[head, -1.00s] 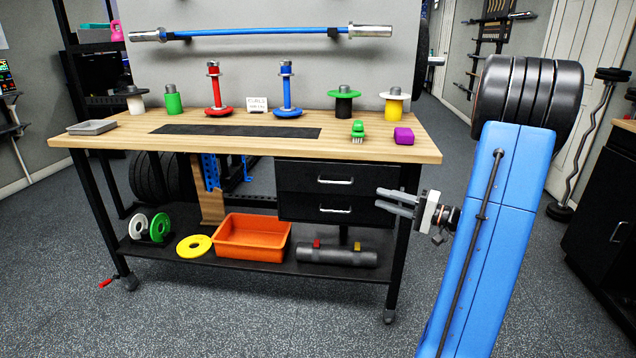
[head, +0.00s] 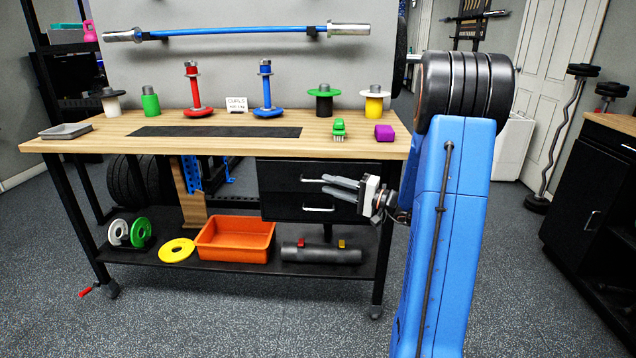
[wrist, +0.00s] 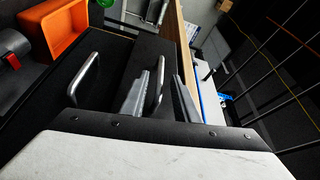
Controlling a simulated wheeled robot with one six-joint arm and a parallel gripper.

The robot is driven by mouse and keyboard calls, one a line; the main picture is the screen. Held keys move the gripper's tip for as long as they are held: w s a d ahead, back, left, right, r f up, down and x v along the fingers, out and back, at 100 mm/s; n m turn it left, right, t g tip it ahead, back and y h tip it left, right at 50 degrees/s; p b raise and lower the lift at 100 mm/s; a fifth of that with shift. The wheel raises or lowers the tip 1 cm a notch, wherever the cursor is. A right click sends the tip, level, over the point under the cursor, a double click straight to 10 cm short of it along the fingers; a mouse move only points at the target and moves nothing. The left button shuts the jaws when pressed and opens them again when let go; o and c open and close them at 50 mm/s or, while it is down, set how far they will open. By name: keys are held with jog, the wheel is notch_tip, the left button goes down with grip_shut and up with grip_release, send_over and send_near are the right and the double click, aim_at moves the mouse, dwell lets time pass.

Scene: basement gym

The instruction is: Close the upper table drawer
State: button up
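The black drawer unit hangs under the right part of the workbench. Its upper drawer (head: 285,172) has a silver bar handle (head: 310,180), and the lower drawer (head: 280,207) below has a similar one. I cannot tell how far the upper drawer stands out. My gripper (head: 325,185) points left, in front of the drawers, its fingertips near the upper handle. In the wrist view my gripper (wrist: 162,76) has its two grey fingers apart, with the upper handle (wrist: 157,90) appearing between them. Contact is not clear. The lower handle (wrist: 84,78) is to the left.
The workbench top (head: 230,140) holds several weights and a purple block (head: 384,132). The lower shelf carries an orange bin (head: 235,240) and a grey roller (head: 320,254). The bench's right front leg (head: 383,265) is near my arm. The floor in front is clear.

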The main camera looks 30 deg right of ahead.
aim_at(318, 181)
jog(key=shift+x, duration=2.55)
grip_shut()
